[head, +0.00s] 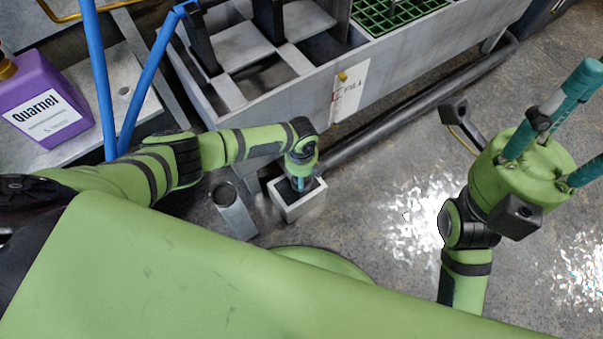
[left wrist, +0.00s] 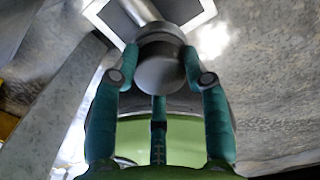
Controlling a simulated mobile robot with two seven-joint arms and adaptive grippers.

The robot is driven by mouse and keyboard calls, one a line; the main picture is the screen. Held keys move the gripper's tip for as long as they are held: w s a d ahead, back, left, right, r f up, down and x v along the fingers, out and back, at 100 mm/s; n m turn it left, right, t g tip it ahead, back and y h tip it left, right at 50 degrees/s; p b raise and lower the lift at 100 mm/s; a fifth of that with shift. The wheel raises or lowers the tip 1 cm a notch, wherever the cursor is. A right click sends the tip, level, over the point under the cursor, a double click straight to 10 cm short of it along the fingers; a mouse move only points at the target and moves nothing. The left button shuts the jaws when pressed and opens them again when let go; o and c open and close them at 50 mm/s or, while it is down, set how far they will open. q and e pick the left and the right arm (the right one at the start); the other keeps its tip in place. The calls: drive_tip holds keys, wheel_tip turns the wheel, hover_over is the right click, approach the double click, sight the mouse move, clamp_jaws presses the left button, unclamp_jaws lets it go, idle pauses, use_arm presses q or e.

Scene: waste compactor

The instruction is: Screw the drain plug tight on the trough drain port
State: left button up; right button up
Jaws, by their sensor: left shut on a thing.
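In the head view my left gripper (head: 299,184) points down into the open top of a small pale square box (head: 300,207) beside the trough (head: 345,95). In the left wrist view its teal fingers (left wrist: 162,80) are shut around a grey round plug (left wrist: 163,72). A pale pipe-like stub (left wrist: 139,10) shows just beyond the plug, against the box's dark opening. I cannot tell whether plug and stub are threaded together or only touching. In the head view the gripper hides the plug and stub. My right gripper (head: 568,125) is open and empty, off to the right.
A grey open tube (head: 233,211) stands on the floor left of the box. A long dark pipe (head: 425,105) runs along the trough. A purple Quarnel jug (head: 40,100) stands on a ledge at left, near blue rails (head: 98,75). Floor at right is clear.

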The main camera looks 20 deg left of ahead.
use_arm(q)
drive_tip(key=m, duration=0.3)
drive_tip(key=shift+f+b, duration=0.1)
drive_tip(key=shift+b, duration=0.3)
drive_tip(key=shift+m+b, duration=0.3)
drive_tip(key=shift+m, duration=1.2)
drive_tip(key=o, duration=1.4)
drive_tip(key=shift+c, duration=0.2)
drive_tip(key=shift+c, duration=0.4)
wheel_tip(320, 180, up, 7)
drive_tip(key=p, duration=0.6)
drive_tip(key=shift+p, duration=0.4)
